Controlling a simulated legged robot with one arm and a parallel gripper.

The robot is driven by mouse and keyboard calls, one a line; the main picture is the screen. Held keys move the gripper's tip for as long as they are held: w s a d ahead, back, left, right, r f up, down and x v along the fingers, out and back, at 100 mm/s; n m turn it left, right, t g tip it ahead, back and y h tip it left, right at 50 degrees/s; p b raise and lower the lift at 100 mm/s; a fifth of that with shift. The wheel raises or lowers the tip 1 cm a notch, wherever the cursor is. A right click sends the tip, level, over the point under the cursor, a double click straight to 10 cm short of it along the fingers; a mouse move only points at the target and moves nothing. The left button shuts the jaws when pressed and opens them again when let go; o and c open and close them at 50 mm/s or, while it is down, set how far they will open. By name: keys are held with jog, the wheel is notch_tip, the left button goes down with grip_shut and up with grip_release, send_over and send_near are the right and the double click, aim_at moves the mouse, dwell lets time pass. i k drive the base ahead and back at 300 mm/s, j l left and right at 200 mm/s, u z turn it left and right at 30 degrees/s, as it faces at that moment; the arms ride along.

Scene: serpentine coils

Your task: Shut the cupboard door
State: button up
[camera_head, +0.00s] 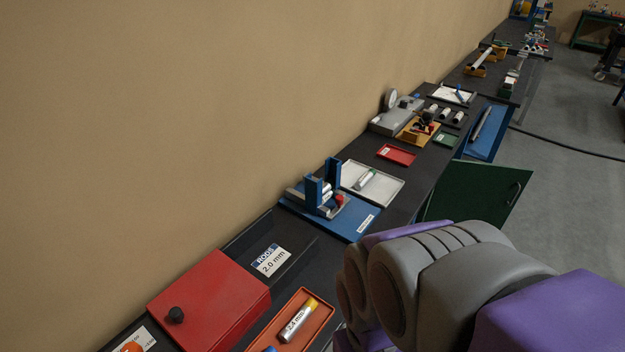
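A dark green cupboard door (478,190) stands open at the right, jutting out from under the front edge of the long dark bench. A curved handle shows near its right edge. My arm's grey and purple links fill the lower right and hide the door's lower part. My gripper is not in view, so its place relative to the door cannot be told. The inside of the cupboard cannot be seen.
The bench along the tan wall holds a red box (210,305), an orange tray (318,325), a blue fixture (335,215) and a white tray (385,196). A blue panel (487,133) juts out beyond the door. Grey floor (570,190) is open at right, crossed by a black cable (570,143).

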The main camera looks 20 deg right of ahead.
aim_at(466, 190)
jog(key=z, duration=1.55)
jog(key=i+l+u, duration=0.45)
jog(key=i+l, duration=0.25)
jog(key=i, duration=0.4)
jog(key=i+l+u, duration=0.4)
jog(key=i+l, duration=0.55)
jog(key=l, duration=0.15)
